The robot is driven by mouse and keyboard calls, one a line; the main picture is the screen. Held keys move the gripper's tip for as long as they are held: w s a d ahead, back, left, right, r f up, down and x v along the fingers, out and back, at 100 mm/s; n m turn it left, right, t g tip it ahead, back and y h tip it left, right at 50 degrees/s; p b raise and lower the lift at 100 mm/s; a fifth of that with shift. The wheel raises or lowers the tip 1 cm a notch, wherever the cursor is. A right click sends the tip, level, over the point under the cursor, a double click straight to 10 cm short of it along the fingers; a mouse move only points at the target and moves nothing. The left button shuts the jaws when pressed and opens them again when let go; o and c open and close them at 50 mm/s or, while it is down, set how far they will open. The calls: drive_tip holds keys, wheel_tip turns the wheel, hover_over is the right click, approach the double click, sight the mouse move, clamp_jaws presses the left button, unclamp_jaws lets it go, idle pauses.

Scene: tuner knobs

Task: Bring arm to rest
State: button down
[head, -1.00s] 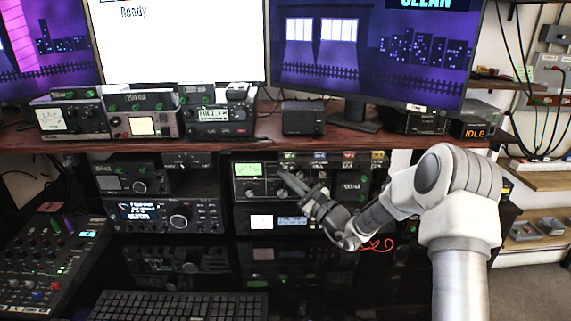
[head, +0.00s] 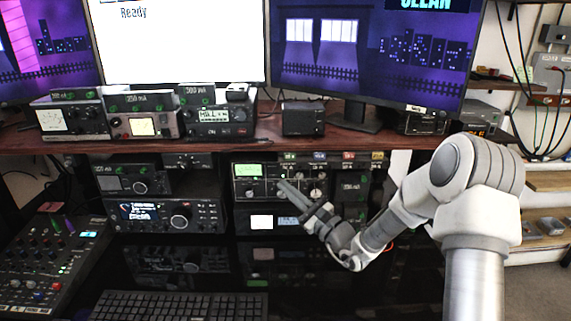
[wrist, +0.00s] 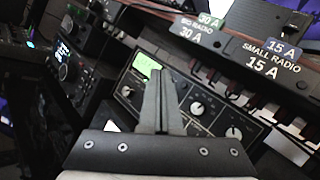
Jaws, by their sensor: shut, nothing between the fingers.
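My gripper (head: 282,187) is shut and empty. In the head view its fingers point up and left at the front of the tuner (head: 243,184), a dark box with a green lit meter and several knobs on the lower shelf. In the wrist view the shut fingers (wrist: 157,85) stand in front of the tuner's panel (wrist: 185,82), and its white-marked knobs show to their right. The fingers hide part of the panel. I cannot tell whether the fingertips touch it. My arm reaches in from the right side of the head view.
Several radios (head: 165,215) stand left of the tuner. A keyboard (head: 178,306) and a mixer (head: 45,262) lie in front. Above is a wooden shelf (head: 270,132) with meters and monitors. In the wrist view, labels such as "SMALL RADIO 15 A" (wrist: 270,57) line a strip above the tuner.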

drive_tip(key=s+a+r+n+g+y+p, duration=0.2)
drive_tip(key=s+a+r+n+g+y, duration=0.1)
drive_tip(key=s+a+r+n+g, duration=0.5)
drive_tip(key=s+r+n+g+h+p, duration=0.25)
drive_tip(key=s+n+g+h, duration=0.4)
drive_tip(key=s, duration=0.85)
drive_tip(key=s+d+r+n+t+h+p, duration=0.2)
drive_tip(key=s+d+h, duration=0.3)
drive_tip(key=d, duration=0.5)
drive_tip(key=s+d+r+n+t+h+p, duration=0.2)
drive_tip(key=s+d+r+n+h+p, duration=0.2)
drive_tip(key=s+d, duration=0.4)
drive_tip(key=shift+d+r+n+h, duration=0.35)
drive_tip(key=shift+d+n+h, duration=0.3)
drive_tip(key=shift+d+h, duration=0.4)
drive_tip(key=shift+w+a+f+t, duration=0.1)
drive_tip(key=shift+t, duration=0.15)
